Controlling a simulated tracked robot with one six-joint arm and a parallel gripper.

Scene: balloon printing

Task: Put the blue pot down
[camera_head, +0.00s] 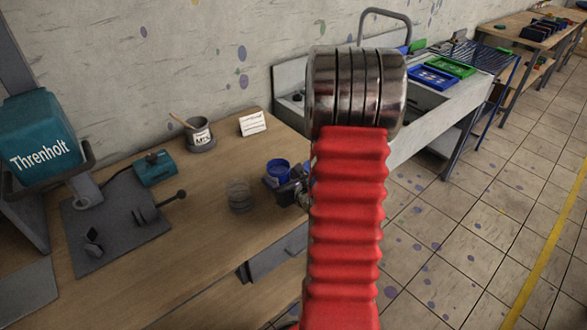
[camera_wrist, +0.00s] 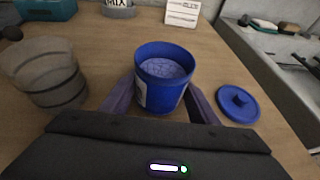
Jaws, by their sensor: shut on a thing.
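The blue pot (camera_head: 278,168) is at the right part of the wooden bench, in front of my gripper (camera_head: 290,187). In the wrist view the blue pot (camera_wrist: 152,76) is open on top, upright, with a pale patterned content and a white label on its left side. My gripper's two fingers (camera_wrist: 160,100) flank the pot on both sides, shut on it. The pot's base is hidden, so I cannot tell whether it touches the bench (camera_head: 195,262). A blue round lid with a knob (camera_wrist: 238,103) lies on the bench right of the pot.
A greyish ringed cup (camera_wrist: 45,75) stands left of the pot. Behind are a grey pot labelled MIX (camera_head: 201,138) and a white card (camera_head: 252,123). A teal Threnholt machine (camera_head: 40,135) is at left. A sink unit (camera_head: 425,105) adjoins the bench's right end.

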